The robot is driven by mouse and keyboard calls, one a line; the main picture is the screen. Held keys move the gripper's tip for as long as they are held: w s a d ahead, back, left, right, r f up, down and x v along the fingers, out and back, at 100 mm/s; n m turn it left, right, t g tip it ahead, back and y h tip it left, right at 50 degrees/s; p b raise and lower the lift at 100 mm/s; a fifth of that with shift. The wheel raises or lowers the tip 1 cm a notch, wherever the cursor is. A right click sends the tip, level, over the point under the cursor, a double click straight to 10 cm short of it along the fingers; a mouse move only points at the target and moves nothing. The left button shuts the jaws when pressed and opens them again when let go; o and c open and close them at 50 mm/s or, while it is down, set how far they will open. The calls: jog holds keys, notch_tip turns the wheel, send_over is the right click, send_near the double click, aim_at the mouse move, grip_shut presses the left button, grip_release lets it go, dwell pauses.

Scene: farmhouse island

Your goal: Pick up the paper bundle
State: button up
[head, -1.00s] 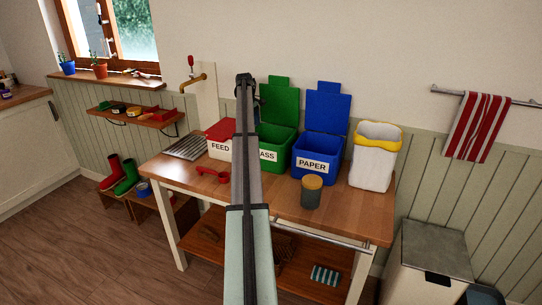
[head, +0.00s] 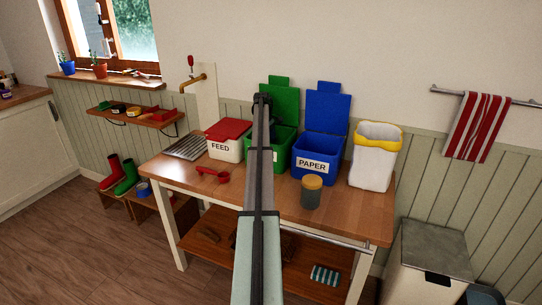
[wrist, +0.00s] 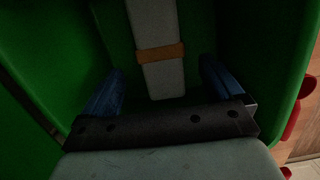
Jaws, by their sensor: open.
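The paper bundle (wrist: 163,82) looks like a pale grey block with an orange-brown band around it. In the wrist view it lies inside the green bin (wrist: 40,60). My gripper (wrist: 162,66) is open, with one blue finger on each side of the bundle and a visible gap at both sides. In the head view my arm reaches over the green bin (head: 285,150); my fingers and the bundle are hidden there.
The blue PAPER bin (head: 318,150) stands open to the right of the green bin. The FEED bin (head: 228,130) has a red lid and stands to the left. A grey jar (head: 311,195), a red scoop (head: 215,174) and a white bin with a yellow rim (head: 373,165) share the wooden worktop (head: 190,185).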

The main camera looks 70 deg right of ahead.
jog(key=shift+s+a+f, duration=0.1)
jog(key=shift+s+f, duration=0.2)
jog(key=shift+f, duration=0.6)
jog(key=shift+s+f, duration=0.25)
jog(key=shift+f, duration=0.6)
jog(key=shift+s+a+f, duration=0.1)
jog(key=shift+s+f, duration=0.2)
jog(key=shift+f, duration=0.6)
jog(key=c, duration=1.2)
jog(key=shift+r, duration=0.15)
notch_tip(320, 180, up, 18)
jog(key=shift+f, duration=0.1)
jog(key=s, duration=2.3)
jog(key=shift+r, duration=0.4)
